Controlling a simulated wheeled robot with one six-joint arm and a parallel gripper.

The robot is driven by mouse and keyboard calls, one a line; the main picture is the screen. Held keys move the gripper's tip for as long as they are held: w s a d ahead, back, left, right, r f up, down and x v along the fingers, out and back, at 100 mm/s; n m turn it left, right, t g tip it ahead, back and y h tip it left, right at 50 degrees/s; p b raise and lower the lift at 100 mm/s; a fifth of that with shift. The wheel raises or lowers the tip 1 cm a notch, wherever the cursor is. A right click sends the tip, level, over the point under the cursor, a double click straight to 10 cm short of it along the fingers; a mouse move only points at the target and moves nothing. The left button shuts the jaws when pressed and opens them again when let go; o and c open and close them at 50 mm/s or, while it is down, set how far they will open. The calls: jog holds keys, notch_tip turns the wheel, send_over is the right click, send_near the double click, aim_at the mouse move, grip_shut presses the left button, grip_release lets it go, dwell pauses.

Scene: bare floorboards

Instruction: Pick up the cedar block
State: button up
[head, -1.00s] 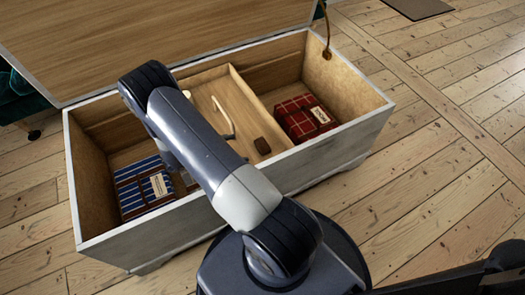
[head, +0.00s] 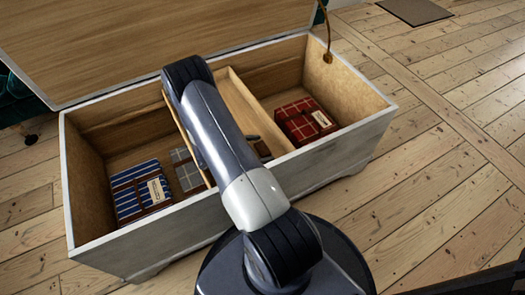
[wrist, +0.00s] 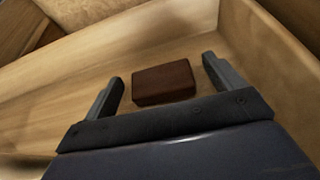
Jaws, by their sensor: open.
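The cedar block (wrist: 163,82) is a small dark reddish-brown block. It lies on the floor of the raised wooden tray (head: 236,82) inside the chest. In the head view part of the cedar block (head: 263,149) shows just right of my arm. In the wrist view my gripper (wrist: 163,70) is open, with one finger on each side of the block. Whether the fingertips are down at block height is hard to tell. My arm hides much of the tray in the head view.
The grey-white chest (head: 345,150) has its lid (head: 150,40) open at the back. A blue striped bundle (head: 140,190) and a grey plaid one (head: 187,170) lie at left, a red plaid one (head: 305,120) at right. Tray walls stand close around the gripper. Floorboards in front are clear.

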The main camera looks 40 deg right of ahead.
jog(key=shift+c, duration=0.6)
jog(key=c, duration=0.9)
jog(key=shift+c, duration=0.2)
